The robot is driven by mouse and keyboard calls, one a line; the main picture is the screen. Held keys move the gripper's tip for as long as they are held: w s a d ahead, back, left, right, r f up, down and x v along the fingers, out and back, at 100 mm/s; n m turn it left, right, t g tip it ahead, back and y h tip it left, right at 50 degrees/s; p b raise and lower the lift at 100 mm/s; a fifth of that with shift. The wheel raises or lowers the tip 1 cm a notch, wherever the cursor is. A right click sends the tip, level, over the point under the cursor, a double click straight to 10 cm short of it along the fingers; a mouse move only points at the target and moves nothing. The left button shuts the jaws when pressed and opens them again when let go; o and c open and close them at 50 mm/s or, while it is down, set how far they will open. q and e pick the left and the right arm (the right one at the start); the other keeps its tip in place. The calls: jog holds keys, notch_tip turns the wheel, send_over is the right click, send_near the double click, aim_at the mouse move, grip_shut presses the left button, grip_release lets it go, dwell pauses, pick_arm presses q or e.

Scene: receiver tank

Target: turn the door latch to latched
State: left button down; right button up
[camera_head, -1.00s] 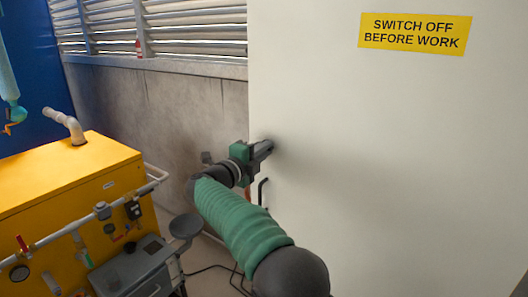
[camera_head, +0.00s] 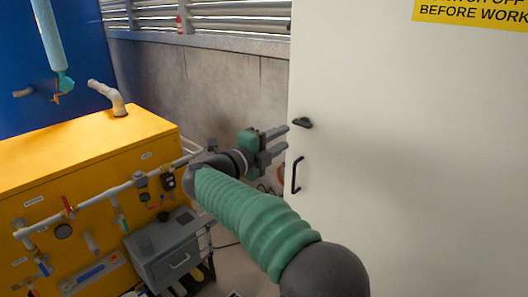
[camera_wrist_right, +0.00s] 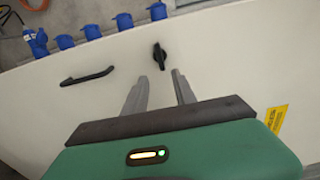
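The door latch (camera_head: 302,123) is a small black handle near the left edge of the white door (camera_head: 410,170). It lies about level in the head view. In the right wrist view the latch (camera_wrist_right: 160,56) shows just beyond and between the fingertips. My right gripper (camera_head: 288,137) is open and empty, its two grey fingers apart, just left of and slightly below the latch, not around it. The gripper (camera_wrist_right: 160,80) also shows in the wrist view. My left gripper is not in view.
A black pull handle (camera_head: 297,175) is on the door below the latch. A yellow machine (camera_head: 90,165) with pipes and valves stands at the left, with a grey box (camera_head: 168,250) beside it. Blue objects (camera_wrist_right: 90,31) line up beyond the door in the wrist view.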

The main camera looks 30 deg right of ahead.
jog(key=v, duration=0.7)
jog(key=shift+w, duration=0.1)
